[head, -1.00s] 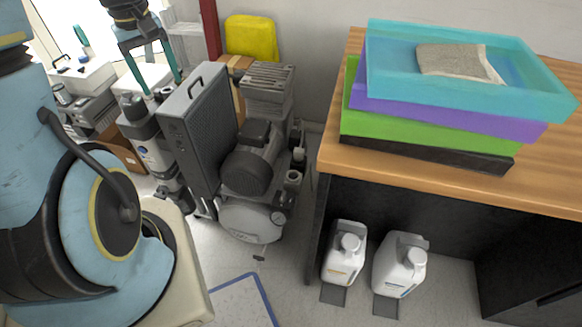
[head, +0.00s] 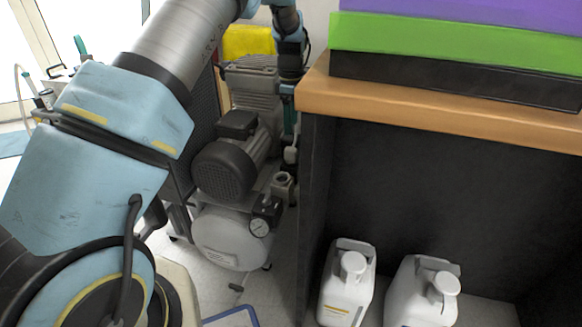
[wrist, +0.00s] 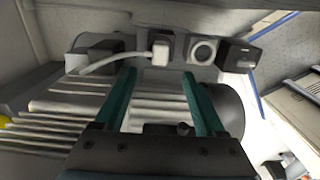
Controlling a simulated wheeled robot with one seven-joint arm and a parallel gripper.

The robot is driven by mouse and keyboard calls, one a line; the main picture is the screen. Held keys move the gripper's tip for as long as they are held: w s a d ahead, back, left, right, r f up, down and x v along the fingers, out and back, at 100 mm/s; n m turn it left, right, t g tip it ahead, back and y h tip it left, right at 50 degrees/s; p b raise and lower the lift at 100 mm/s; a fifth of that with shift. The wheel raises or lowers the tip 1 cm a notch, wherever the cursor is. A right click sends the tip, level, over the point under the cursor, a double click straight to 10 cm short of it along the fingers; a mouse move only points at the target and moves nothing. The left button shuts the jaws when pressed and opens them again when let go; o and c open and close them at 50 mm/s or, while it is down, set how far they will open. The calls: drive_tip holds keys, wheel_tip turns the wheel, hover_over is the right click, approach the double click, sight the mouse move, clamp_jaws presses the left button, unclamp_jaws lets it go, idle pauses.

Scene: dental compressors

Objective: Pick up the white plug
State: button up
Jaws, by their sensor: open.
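The white plug (wrist: 160,54) sits in a dark square socket on the wall in the wrist view, with a white cable (wrist: 100,65) curving off to the left. My gripper (wrist: 159,72) is open, its two teal fingers spread and pointing toward the plug. The plug shows between and just beyond the fingertips, and nothing is between the fingers. In the head view my gripper (head: 290,122) hangs beside the compressor, near the left edge of the wooden desk.
An empty round socket (wrist: 203,51) and a black box (wrist: 238,56) are right of the plug; a grey box (wrist: 98,52) is left. The wooden desk (head: 430,115) bears stacked trays; white jugs (head: 347,285) stand beneath.

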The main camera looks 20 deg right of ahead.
sight(292, 149)
wheel_tip(292, 149, down, 11)
drive_tip(key=shift+s+d+r+b, duration=0.1)
drive_tip(key=shift+s+b, duration=0.05)
drive_tip(key=shift+b, duration=0.75)
drive_tip(key=shift+c, duration=0.4)
clamp_jaws()
